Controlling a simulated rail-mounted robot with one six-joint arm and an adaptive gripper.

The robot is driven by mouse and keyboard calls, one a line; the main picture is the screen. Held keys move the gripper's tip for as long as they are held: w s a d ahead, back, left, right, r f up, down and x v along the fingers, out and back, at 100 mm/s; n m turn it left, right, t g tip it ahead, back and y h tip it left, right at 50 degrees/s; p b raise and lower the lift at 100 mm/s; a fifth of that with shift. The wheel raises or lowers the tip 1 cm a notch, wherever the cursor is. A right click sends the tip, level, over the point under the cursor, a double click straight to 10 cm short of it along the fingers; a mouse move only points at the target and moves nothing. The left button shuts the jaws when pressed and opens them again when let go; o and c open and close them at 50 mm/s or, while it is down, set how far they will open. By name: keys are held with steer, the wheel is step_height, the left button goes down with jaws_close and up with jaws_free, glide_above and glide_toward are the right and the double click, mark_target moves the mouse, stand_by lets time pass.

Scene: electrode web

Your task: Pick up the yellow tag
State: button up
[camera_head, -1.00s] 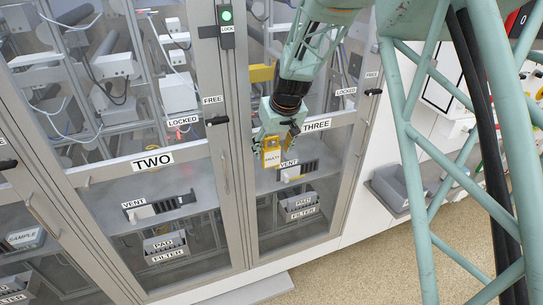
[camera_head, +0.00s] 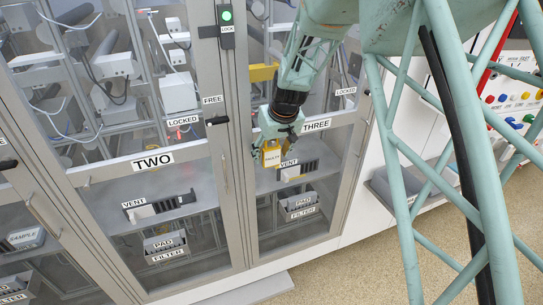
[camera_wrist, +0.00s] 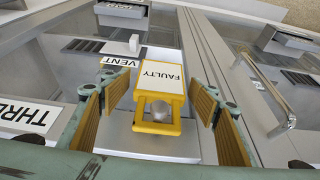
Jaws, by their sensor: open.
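The yellow tag (camera_wrist: 162,78) has a white face reading FAULTY and a yellow frame with an opening at one end, where a round grey piece shows. In the head view the tag (camera_head: 271,157) is at the front of the cabinet door marked THREE, next to a VENT label. My gripper (camera_wrist: 161,112) is open, with one tan-padded finger on each side of the tag. A gap shows between the tag and each finger in the wrist view. What the tag hangs from is partly hidden.
Cabinet door TWO (camera_head: 152,161) stands to the left, with a vertical handle (camera_head: 224,170) beside the tag. Door THREE's label (camera_head: 316,125) is just right of my gripper. A grey bin (camera_head: 388,187) is farther right. Speckled floor lies below.

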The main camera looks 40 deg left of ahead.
steer(key=c, duration=1)
steer(key=shift+r, duration=0.1)
steer(key=shift+r, duration=0.7)
steer(key=s+d+b, duration=0.1)
steer(key=s+d, duration=0.3)
steer(key=d, duration=0.3)
steer(key=s+d+b, duration=0.2)
steer(key=s+d, duration=0.3)
steer(key=d, duration=0.3)
steer(key=shift+d, duration=0.3)
